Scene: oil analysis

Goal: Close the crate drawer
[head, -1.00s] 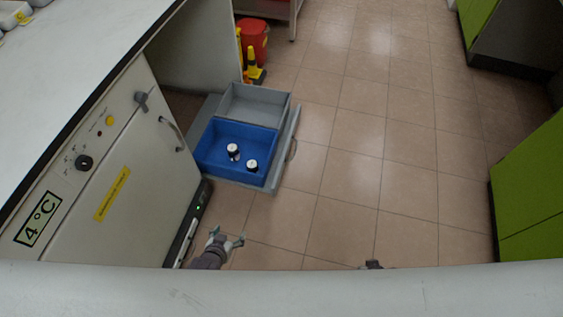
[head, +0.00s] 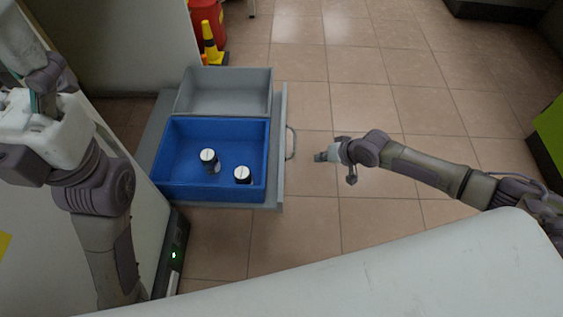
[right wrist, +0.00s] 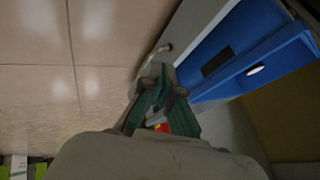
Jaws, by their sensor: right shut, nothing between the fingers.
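The crate drawer is pulled out on the floor, its grey front panel (head: 280,150) facing right with a thin handle (head: 291,143) on it. It holds a blue crate (head: 185,181) and a grey crate (head: 225,84) behind it. My right gripper (head: 322,157) is shut and empty, just right of the handle and apart from it. In the right wrist view, the shut fingers (right wrist: 158,92) point toward the drawer front (right wrist: 188,40) and handle (right wrist: 163,48).
Two white-capped bottles, one (head: 208,156) left of the other (head: 242,175), stand in the blue crate. A yellow cone (head: 210,45) and a red bin (head: 207,15) are behind the drawer. Tiled floor (head: 370,230) right of the drawer is clear.

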